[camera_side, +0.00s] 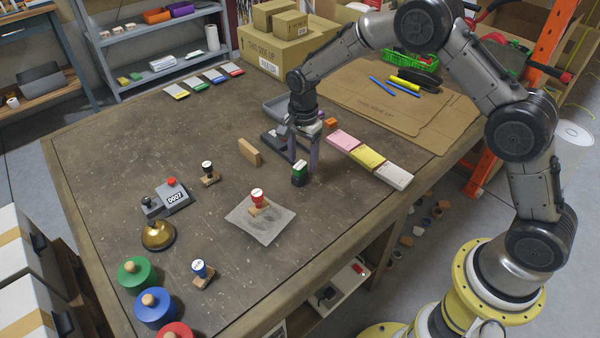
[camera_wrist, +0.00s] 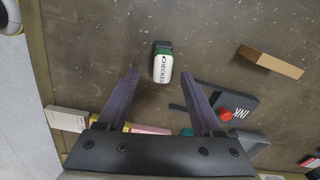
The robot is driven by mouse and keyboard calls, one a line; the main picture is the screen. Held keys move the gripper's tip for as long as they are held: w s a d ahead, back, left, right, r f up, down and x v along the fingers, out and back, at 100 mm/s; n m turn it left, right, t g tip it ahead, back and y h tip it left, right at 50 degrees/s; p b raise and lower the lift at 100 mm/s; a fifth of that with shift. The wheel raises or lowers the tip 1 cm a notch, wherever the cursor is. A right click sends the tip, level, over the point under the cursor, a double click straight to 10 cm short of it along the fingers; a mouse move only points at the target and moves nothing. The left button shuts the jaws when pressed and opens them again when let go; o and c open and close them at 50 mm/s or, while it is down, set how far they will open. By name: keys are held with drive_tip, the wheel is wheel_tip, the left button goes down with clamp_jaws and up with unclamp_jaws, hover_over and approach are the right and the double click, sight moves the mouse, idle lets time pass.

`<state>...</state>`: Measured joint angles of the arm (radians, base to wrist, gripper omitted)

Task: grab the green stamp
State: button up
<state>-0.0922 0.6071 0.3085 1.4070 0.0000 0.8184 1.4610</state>
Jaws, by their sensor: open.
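The green stamp (camera_side: 300,174) is a small block with a dark green body, standing on the table close in front of my gripper (camera_side: 305,166) in the side view. In the wrist view the green stamp (camera_wrist: 163,64) has a white face lettered "CHECKED" with green and dark edges. It stands just past the fingertips, roughly midway between them. My gripper (camera_wrist: 165,80) is open, with its two purple-grey fingers apart and nothing held between them. Whether a finger touches the stamp cannot be told.
An ink pad (camera_wrist: 228,110) and a wooden block (camera_wrist: 270,62) lie beside the stamp. Pink, yellow and white pads (camera_side: 369,159) lie to its right in the side view. A red-topped stamp (camera_side: 257,196) stands on grey paper (camera_side: 262,225) at front left. Bare table lies between.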

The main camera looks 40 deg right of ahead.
sight(300, 164)
drive_tip(key=shift+a+f, duration=0.25)
drive_tip(key=shift+f, duration=0.9)
drive_tip(key=shift+a+f, duration=0.2)
drive_tip(key=shift+f, duration=0.9)
clamp_jaws()
